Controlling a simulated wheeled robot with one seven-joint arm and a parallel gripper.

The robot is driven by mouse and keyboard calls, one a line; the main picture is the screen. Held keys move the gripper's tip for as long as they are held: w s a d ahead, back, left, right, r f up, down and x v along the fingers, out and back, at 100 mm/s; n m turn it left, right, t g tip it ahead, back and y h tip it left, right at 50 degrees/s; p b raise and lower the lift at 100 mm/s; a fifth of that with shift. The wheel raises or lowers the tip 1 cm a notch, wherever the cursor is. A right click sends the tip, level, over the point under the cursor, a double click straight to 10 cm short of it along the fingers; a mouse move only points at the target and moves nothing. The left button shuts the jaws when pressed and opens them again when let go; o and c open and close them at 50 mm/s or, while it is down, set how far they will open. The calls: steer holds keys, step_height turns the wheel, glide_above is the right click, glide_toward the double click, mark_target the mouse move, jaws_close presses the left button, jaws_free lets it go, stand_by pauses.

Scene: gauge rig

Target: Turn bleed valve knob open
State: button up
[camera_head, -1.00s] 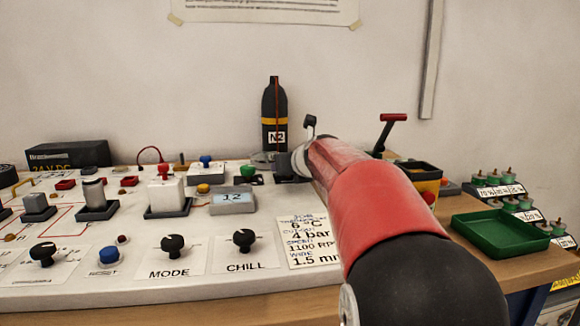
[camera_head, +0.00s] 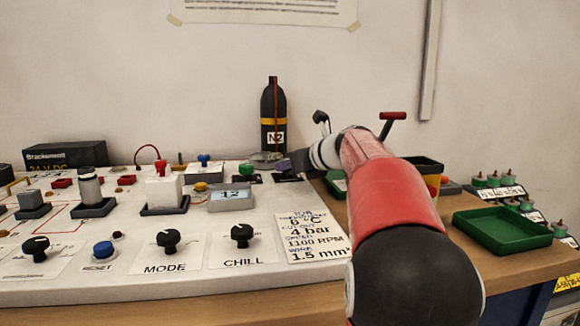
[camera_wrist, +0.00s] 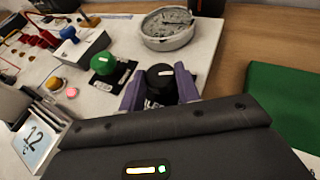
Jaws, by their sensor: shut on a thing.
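A black round knob (camera_wrist: 160,77) stands on the white board in the wrist view, its label mostly hidden so that only a few letters show. My gripper (camera_wrist: 159,88) has its purple fingers on either side of this knob and is shut on it. In the head view my gripper (camera_head: 297,163) reaches the board's right end, and my wrist and fingers hide the knob there. A green knob (camera_wrist: 103,63) on a dark plate stands just left of the held knob; it also shows in the head view (camera_head: 246,169).
A round grey dish-like part (camera_wrist: 167,28) lies beyond the knob. A grey display box reading 12 (camera_head: 231,197) stands to the left. The black N2 bottle (camera_head: 273,118) stands behind. A green tray (camera_head: 502,231) lies to the right on the wooden table.

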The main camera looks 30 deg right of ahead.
steer(key=shift+f, duration=0.1)
steer(key=o, duration=1)
steer(key=shift+c, duration=0.2)
